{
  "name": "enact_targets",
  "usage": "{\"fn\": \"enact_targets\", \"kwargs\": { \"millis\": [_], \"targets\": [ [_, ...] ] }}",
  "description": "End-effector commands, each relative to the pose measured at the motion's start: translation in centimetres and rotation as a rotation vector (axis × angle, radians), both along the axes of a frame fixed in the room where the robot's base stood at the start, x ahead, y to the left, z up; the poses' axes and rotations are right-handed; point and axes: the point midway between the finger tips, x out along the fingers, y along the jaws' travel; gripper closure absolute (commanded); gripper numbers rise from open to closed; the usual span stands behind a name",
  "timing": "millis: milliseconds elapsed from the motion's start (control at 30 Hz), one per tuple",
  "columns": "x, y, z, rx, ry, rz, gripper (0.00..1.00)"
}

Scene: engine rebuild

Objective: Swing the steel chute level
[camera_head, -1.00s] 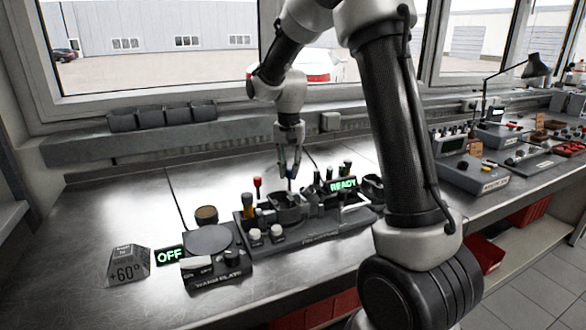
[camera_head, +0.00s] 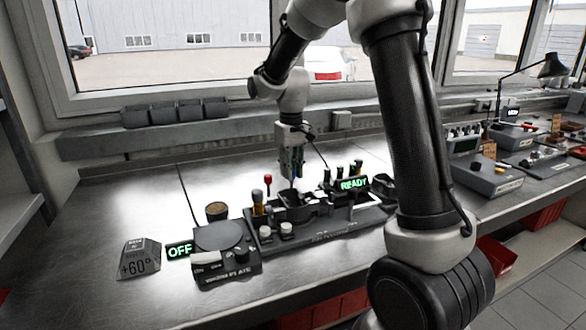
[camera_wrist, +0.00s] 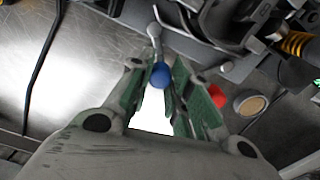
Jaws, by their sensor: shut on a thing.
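My gripper (camera_head: 292,180) is down over the middle of the dark bench fixture (camera_head: 330,232). In the wrist view my gripper (camera_wrist: 158,70) has its green-padded fingers closed on a blue ball knob (camera_wrist: 160,76). The knob sits on the end of a pale metal lever (camera_wrist: 154,33) that runs to the dark fixture. A small bright steel piece (camera_head: 352,208) shows at the fixture's right part; I cannot tell whether it is the steel chute or at what angle the chute lies. The fingers hide part of the knob.
A red-topped lever (camera_head: 268,179) and a yellow-collared post (camera_head: 258,205) stand left of my gripper. A green READY display (camera_head: 354,184) is at the right. The bench's far left is clear.

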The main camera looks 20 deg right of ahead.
Motion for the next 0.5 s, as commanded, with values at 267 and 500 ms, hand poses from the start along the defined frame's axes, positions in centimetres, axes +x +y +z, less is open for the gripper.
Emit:
{"fn": "enact_targets", "kwargs": {
  "millis": [267, 500],
  "targets": [
    [-0.11, 0.16, 0.05, 0.0, -0.002, 0.057, 1.0],
    [-0.13, 0.19, 0.05, 0.0, -0.001, 0.062, 1.0]
  ]
}}
